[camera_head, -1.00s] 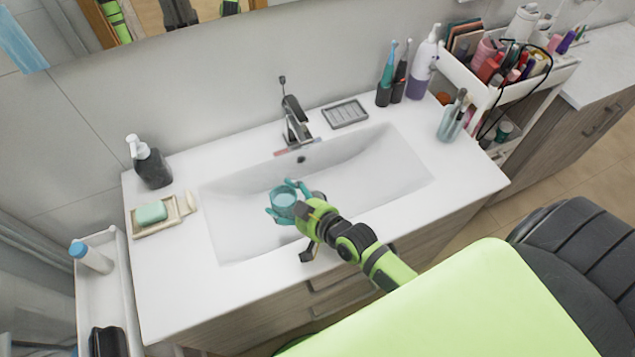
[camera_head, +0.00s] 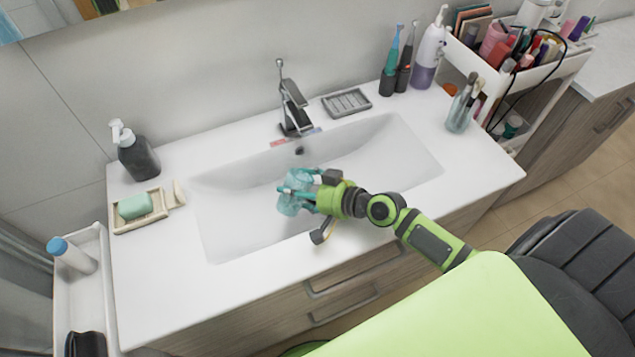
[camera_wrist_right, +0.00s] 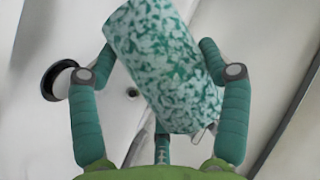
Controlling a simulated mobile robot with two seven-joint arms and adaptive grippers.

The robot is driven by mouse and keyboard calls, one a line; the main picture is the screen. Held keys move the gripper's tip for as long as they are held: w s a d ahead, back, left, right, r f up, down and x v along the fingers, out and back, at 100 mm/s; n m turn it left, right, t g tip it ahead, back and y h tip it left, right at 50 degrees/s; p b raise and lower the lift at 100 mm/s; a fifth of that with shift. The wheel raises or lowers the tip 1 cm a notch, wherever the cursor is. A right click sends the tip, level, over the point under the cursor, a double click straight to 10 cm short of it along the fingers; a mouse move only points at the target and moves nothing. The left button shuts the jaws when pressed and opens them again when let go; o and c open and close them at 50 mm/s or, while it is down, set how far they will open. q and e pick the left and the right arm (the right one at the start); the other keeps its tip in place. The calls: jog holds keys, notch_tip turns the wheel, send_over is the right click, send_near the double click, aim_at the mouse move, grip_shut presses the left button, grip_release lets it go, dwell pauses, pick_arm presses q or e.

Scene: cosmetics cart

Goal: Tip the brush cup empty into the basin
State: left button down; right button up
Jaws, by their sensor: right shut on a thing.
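The brush cup, a speckled teal cup (camera_head: 288,203), is in my right gripper (camera_head: 304,190) above the white basin (camera_head: 232,232). The right wrist view shows the cup (camera_wrist_right: 165,65) tilted, with the teal fingers of my right gripper (camera_wrist_right: 157,60) shut around its sides. Its mouth does not show clearly, so I cannot tell what is inside. I see no brushes or liquid falling from it. A small pale thing shows at its lower end in the wrist view. My left gripper is out of view.
The faucet (camera_head: 294,110) stands behind the basin. A glass with brushes (camera_head: 461,110) stands on the right of the counter, near the loaded cart (camera_head: 540,72). A soap dish (camera_head: 150,222) and dark pump bottle (camera_head: 138,158) are on the left. The basin's right side is clear.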

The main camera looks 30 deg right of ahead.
aim_at(304, 177)
jog(key=shift+f, duration=0.15)
jog(key=shift+f+m+y+b, duration=0.3)
jog(key=shift+m+b, duration=0.1)
jog(key=shift+b, duration=0.35)
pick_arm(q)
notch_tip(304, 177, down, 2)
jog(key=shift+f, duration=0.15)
pick_arm(e)
jog(key=shift+r, duration=0.2)
pick_arm(q)
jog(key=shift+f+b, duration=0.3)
jog(key=shift+b, duration=0.05)
pick_arm(e)
jog(key=shift+r+m+y, duration=0.25)
jog(key=shift+m+y, duration=0.15)
jog(key=shift+m, duration=0.3)
jog(key=shift+r+y, duration=0.1)
jog(key=shift+y, duration=0.2)
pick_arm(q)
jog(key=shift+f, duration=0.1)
pick_arm(e)
jog(key=shift+m, duration=0.3)
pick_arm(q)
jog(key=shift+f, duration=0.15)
pick_arm(e)
jog(key=shift+r+m+y, duration=0.45)
jog(key=shift+m+y, duration=0.05)
jog(key=shift+m, duration=0.4)
